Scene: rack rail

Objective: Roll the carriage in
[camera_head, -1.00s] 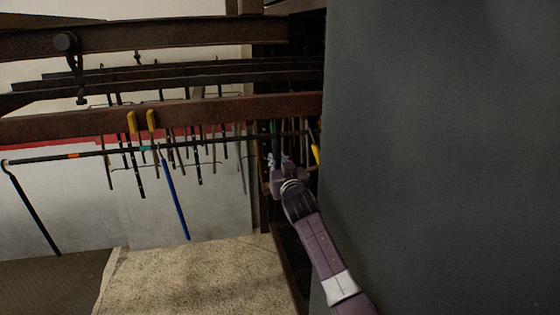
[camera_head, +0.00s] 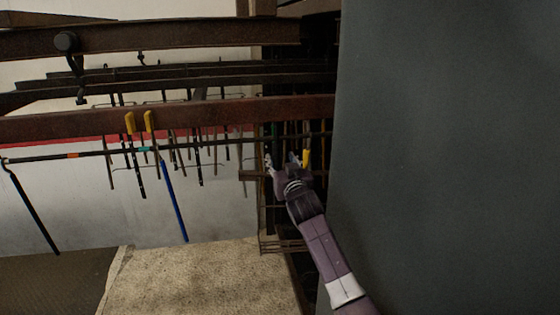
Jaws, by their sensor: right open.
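A dark wheel-like knob with a hook-shaped bracket (camera_head: 66,42) sits on the upper rusty rail (camera_head: 180,38) at the left. I cannot tell whether it is the carriage, and no other thing shows clearly as one. My right gripper (camera_head: 283,160) is open, its fingers spread, in front of a dark rack at the centre right. Nothing shows between its fingers, and I cannot tell whether it touches the rack. My left gripper is not in view.
A large dark grey panel (camera_head: 450,160) fills the right side. A lower rusty beam (camera_head: 200,115) crosses the left half. Several thin rods hang there, some with yellow parts, and one blue rod (camera_head: 173,200) hangs lower.

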